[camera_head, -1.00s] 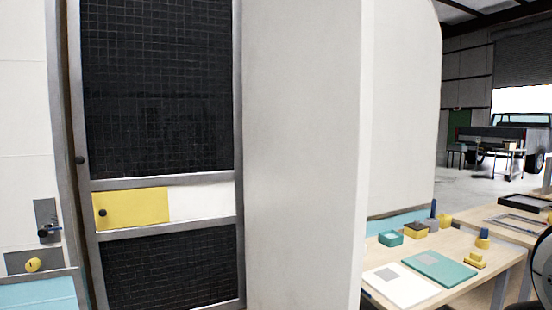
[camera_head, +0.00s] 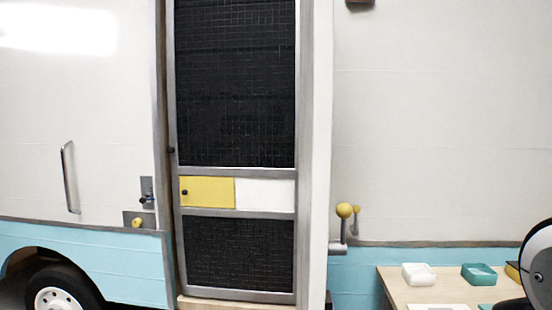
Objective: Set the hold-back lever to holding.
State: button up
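A lever with a yellow ball knob (camera_head: 344,211) stands upright on a grey bracket at the camper wall, just right of the screen door. It looks like the hold-back lever, but no label is readable. Another yellow knob (camera_head: 137,222) sits on a small plate left of the door. My gripper is out of view; a dark rounded part at the lower right looks like my arm.
A wooden bench (camera_head: 392,289) stands at the lower right, with a white tray (camera_head: 418,274) and a teal tray (camera_head: 479,274) on it. A grab handle (camera_head: 69,177) is on the camper's left wall. A wheel (camera_head: 59,298) is at the lower left.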

aim_at(356, 209)
jog(key=i+l+u, duration=0.15)
jog(key=l, duration=0.15)
jog(key=i+l+u, duration=0.2)
jog(key=l, duration=0.15)
jog(key=i+l+u, duration=0.15)
jog(key=l, duration=0.2)
jog(key=i+l+u, duration=0.15)
jog(key=l, duration=0.2)
jog(key=k+l, duration=0.2)
jog(key=k, duration=0.35)
